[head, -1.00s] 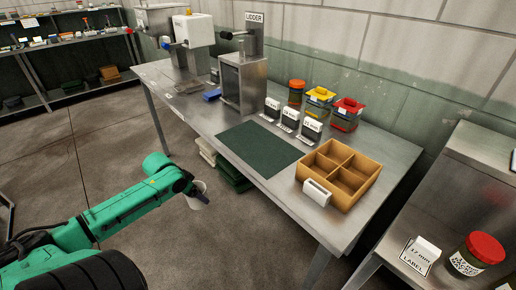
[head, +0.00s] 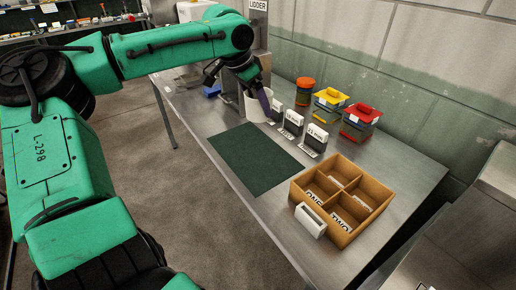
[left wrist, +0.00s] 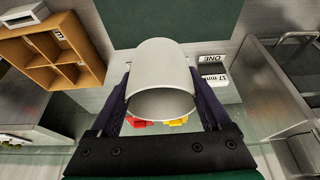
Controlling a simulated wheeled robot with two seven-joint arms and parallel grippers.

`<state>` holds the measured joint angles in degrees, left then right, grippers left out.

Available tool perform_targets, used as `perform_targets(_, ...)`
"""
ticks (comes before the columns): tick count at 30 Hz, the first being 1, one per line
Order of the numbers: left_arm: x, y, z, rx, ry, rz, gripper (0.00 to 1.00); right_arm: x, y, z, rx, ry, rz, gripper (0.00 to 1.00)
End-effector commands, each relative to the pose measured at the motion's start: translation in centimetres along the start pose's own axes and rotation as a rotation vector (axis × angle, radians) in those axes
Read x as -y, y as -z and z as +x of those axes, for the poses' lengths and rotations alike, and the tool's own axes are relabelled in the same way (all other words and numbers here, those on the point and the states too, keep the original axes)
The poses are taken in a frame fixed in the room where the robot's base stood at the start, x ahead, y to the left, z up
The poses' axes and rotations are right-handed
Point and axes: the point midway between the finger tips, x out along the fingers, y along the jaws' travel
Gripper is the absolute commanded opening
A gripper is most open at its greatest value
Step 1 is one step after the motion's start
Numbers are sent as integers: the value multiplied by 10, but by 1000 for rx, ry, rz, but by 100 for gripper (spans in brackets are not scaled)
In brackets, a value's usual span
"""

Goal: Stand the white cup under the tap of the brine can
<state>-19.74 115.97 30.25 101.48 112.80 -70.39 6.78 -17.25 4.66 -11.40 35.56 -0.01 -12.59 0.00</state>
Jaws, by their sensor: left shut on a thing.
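My left gripper (head: 264,106) is shut on the white cup (head: 254,110), in front of the metal machine marked LIDDER. In the left wrist view the cup (left wrist: 163,65) sits between the two dark fingers, its open rim facing the camera. In the head view the gripper partly covers the cup. I cannot tell whether its base touches the table. I cannot make out the brine can or its tap; my left arm covers much of the table's back left. My right gripper is not in view.
The steel table (head: 385,185) bears a dark green mat (head: 253,160), a wooden compartment box (head: 342,233) and several label stands (head: 290,124). Jars with orange, yellow (head: 329,98) and red (head: 361,117) tops stand along the back. The mat is bare.

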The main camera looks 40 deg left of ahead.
Motion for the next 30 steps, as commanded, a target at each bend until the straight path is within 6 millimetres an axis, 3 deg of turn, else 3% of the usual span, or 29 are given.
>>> perform_targets(3,-1,-18,39,5,-4,-1,26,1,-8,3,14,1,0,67)
perform_targets(9,-1,-40,93,3,-3,0,26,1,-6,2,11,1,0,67)
perform_targets(18,-1,-60,141,4,-1,0,26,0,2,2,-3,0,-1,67)
perform_targets(26,0,-61,145,0,0,0,26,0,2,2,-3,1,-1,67)
perform_targets(27,0,-61,146,0,0,0,92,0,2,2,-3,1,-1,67)
perform_targets(28,0,-61,145,0,0,0,100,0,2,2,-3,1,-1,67)
perform_targets(30,0,-61,145,0,0,0,100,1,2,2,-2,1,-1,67)
